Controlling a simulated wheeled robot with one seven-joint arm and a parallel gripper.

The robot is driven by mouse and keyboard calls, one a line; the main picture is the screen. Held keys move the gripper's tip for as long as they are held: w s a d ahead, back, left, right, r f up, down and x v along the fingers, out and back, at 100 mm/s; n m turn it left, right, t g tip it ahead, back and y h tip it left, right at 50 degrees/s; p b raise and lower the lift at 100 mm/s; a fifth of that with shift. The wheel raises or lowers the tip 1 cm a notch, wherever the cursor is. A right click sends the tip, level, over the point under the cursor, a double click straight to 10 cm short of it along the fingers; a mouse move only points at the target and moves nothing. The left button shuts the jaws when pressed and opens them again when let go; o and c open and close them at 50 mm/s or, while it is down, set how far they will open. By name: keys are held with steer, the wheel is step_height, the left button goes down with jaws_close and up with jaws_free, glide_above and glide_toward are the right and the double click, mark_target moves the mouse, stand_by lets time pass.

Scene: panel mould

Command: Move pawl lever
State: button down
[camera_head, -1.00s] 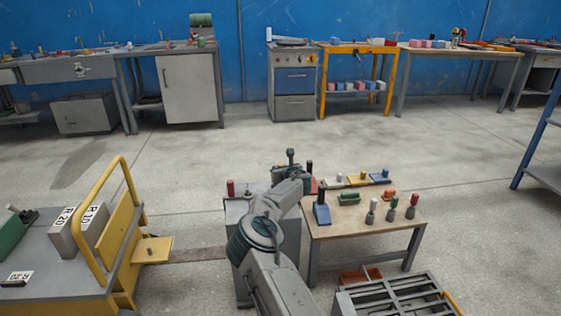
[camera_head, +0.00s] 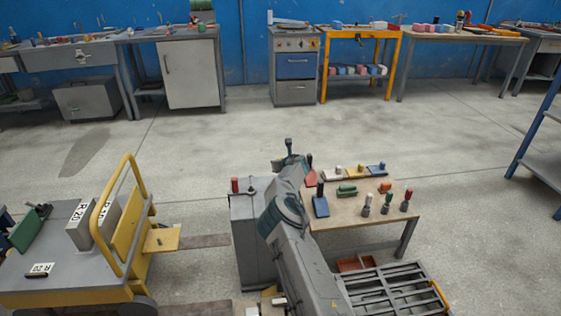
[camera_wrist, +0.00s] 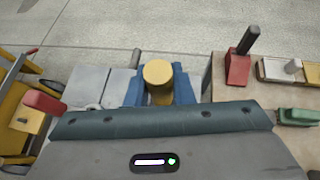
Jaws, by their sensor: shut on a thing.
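My gripper (camera_head: 290,162) is above the boundary between a grey cabinet and a wooden-topped table. In the wrist view, its two blue fingers (camera_wrist: 160,90) are closed on a yellow round knob (camera_wrist: 158,74), one on each side. I take the knob to be the end of the pawl lever, but I cannot tell for sure. The rest of the lever and any pawl are hidden under my gripper body. In the head view my arm hides the knob.
The grey cabinet (camera_head: 250,240) carries a red-handled part (camera_head: 235,185). The table (camera_head: 345,212) holds a red block with a dark handle (camera_head: 310,172), a blue stand (camera_head: 320,202) and several small tools. A yellow trolley (camera_head: 125,240) stands left. A slatted grey rack (camera_head: 395,290) is low at right.

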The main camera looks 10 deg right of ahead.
stand_by(0.3)
steer(key=c, duration=1.3)
jaws_free()
steer(key=shift+o, duration=0.2)
steer(key=shift+s+d+r, duration=0.1)
steer(key=shift+s+r, duration=0.25)
steer(key=shift+s, duration=0.05)
steer(key=v, duration=1.2)
steer(key=shift+s+p, duration=0.4)
